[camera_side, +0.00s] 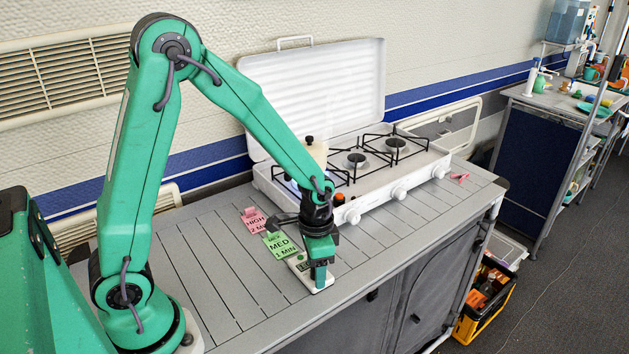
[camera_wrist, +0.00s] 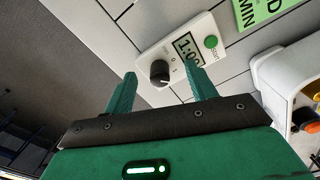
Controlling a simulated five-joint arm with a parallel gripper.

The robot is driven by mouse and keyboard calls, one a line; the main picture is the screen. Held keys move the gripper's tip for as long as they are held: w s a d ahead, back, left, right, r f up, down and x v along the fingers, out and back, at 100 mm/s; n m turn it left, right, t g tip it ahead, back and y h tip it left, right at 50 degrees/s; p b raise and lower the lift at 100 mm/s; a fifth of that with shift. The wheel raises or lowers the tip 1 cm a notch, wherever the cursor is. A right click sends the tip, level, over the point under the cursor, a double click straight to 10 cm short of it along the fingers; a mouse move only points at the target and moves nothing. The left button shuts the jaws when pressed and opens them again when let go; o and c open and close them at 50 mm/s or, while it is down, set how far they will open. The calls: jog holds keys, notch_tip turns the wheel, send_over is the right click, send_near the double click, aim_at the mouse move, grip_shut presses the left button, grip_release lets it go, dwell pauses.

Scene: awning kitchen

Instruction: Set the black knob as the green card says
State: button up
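The black knob (camera_wrist: 159,72) sits on a white timer (camera_wrist: 146,45) with a round green button (camera_wrist: 211,41) and a display (camera_wrist: 187,46) that seems to read 1:00. The knob's exact setting is too small to read. The timer also shows in the side view (camera_side: 297,263), partly hidden by my gripper (camera_side: 320,284). The green card (camera_side: 281,246) reads MED, 1 MIN; part of it shows in the wrist view (camera_wrist: 257,10). My gripper (camera_wrist: 160,69) is open in the wrist view, its fingertips on either side of the knob in the picture. I cannot tell whether they touch it.
A pink card (camera_side: 255,221) reading HIGH lies left of the green card. The white stove (camera_side: 385,192) with several burners and a raised lid (camera_side: 318,95) stands behind, close to my gripper. The grey slatted tabletop (camera_side: 200,275) is clear at left and front.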

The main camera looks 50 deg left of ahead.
jog(key=o, duration=0.3)
jog(key=shift+o, duration=0.2)
jog(key=shift+r, duration=3.5)
jog(key=shift+s+a+r, duration=0.1)
jog(key=shift+s+r, duration=0.15)
jog(key=shift+r, duration=0.4)
jog(key=s+a+r+n+t, duration=0.2)
jog(key=s+r+n+t, duration=0.2)
jog(key=s+r, duration=0.7)
jog(key=shift+s+a+r+n+t, duration=0.35)
jog(key=shift+r+t, duration=0.45)
jog(key=shift+r, duration=0.4)
